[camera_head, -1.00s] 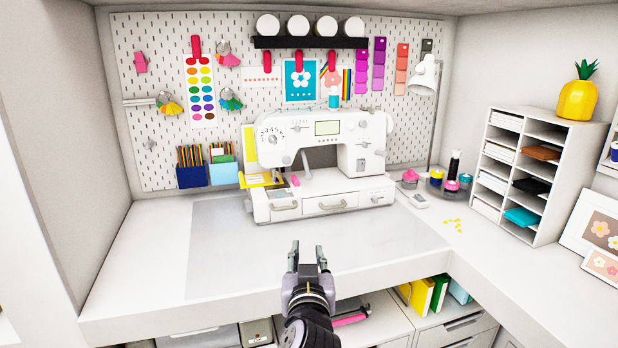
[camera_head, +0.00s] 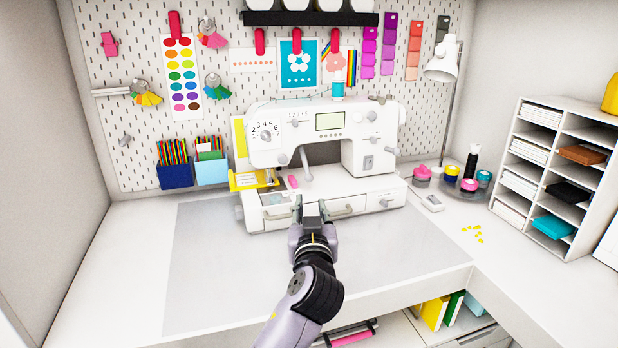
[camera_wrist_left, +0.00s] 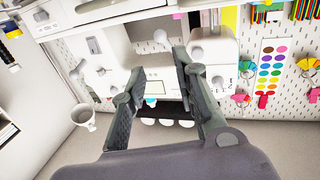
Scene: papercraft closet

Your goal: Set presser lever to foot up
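The white sewing machine (camera_head: 325,120) stands at the back of the desk. A grey presser lever (camera_head: 306,165) hangs, slightly tilted, in the gap under the machine's arm. It also shows in the left wrist view, upside down, as a lever with a rounded end (camera_wrist_left: 162,38). My left gripper (camera_head: 311,207) is open and empty in front of the machine's base, below the lever and apart from it. In the left wrist view my left gripper (camera_wrist_left: 160,68) has its fingers spread with the machine beyond them. My right gripper is not in view.
A grey mat (camera_head: 215,265) covers clear desk in front of the machine. Pen boxes (camera_head: 173,175) stand at left. Spools and small jars (camera_head: 468,184) stand at right, beside a white paper rack (camera_head: 560,165). A lamp (camera_head: 443,65) rises behind.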

